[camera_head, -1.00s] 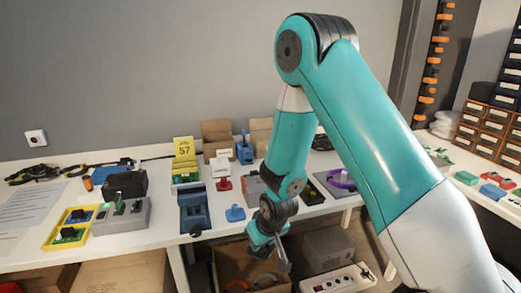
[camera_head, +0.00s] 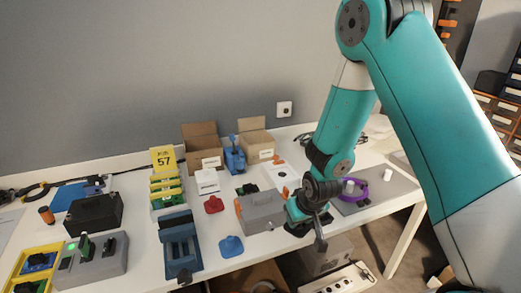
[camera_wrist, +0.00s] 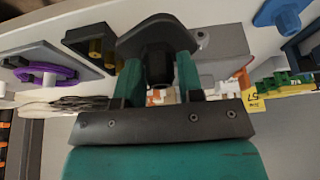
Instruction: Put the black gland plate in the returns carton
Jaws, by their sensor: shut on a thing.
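In the wrist view, my gripper (camera_wrist: 160,88) is shut on the black gland plate (camera_wrist: 155,32), a dark flat piece with rounded corners and a round stub between the teal fingers. In the head view, my gripper (camera_head: 303,217) is by the table's front edge, right of a grey box, and the plate is a small dark shape just beneath it, partly hidden. Two open brown cartons, the left (camera_head: 199,135) and the right (camera_head: 254,137), stand at the table's back, each with a white label in front. The lettering is too small to tell which is returns.
The grey box with an orange end (camera_head: 262,212) is close left of my gripper. A blue vise (camera_head: 180,247), red and blue small parts, and a blue device (camera_head: 234,160) stand on the table (camera_head: 140,225). A purple ring (camera_head: 354,189) lies on a grey mat at right.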

